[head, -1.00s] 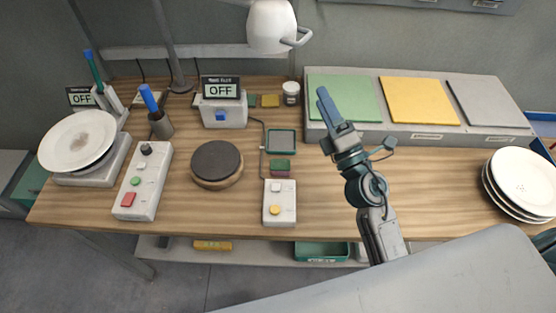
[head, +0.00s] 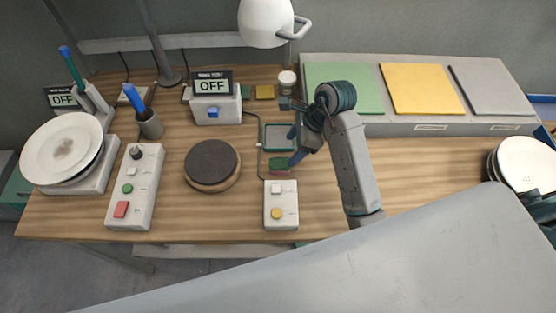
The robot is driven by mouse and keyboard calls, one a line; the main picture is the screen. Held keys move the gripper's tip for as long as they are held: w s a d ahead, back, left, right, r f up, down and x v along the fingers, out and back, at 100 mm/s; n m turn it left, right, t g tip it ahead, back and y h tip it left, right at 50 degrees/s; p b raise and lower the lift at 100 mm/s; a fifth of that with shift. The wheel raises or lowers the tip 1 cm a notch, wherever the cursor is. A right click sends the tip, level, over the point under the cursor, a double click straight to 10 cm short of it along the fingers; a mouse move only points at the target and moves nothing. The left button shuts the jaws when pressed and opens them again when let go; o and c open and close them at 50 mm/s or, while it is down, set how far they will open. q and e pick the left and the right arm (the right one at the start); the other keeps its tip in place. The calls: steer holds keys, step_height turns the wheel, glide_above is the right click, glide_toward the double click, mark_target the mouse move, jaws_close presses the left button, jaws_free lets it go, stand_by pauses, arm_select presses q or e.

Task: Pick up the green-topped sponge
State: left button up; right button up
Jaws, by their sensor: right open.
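The green-topped sponge (head: 278,164), with a reddish lower layer, lies on the wooden table between the tray and the small control box. My right gripper (head: 292,148) is open and points down and left just above the sponge's right side. One finger partly covers the sponge's right end in this view. I cannot tell whether that finger touches it.
A small teal-rimmed tray (head: 279,137) lies just behind the sponge. A control box (head: 281,204) with white and yellow buttons stands in front. A round dark disc (head: 211,162) is to the left.

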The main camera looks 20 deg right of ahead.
mark_target(280, 163)
steer(key=b+x, duration=0.5)
steer(key=shift+s+d+f, duration=0.1)
steer(key=shift+f, duration=0.3)
steer(key=p+x, duration=0.1)
steer(key=x, duration=0.3)
steer(key=shift+w+f+p, duration=0.2)
steer(key=shift+w+p, duration=0.05)
steer(key=shift+p, duration=0.15)
steer(key=shift+f, duration=0.3)
steer(key=c, duration=1)
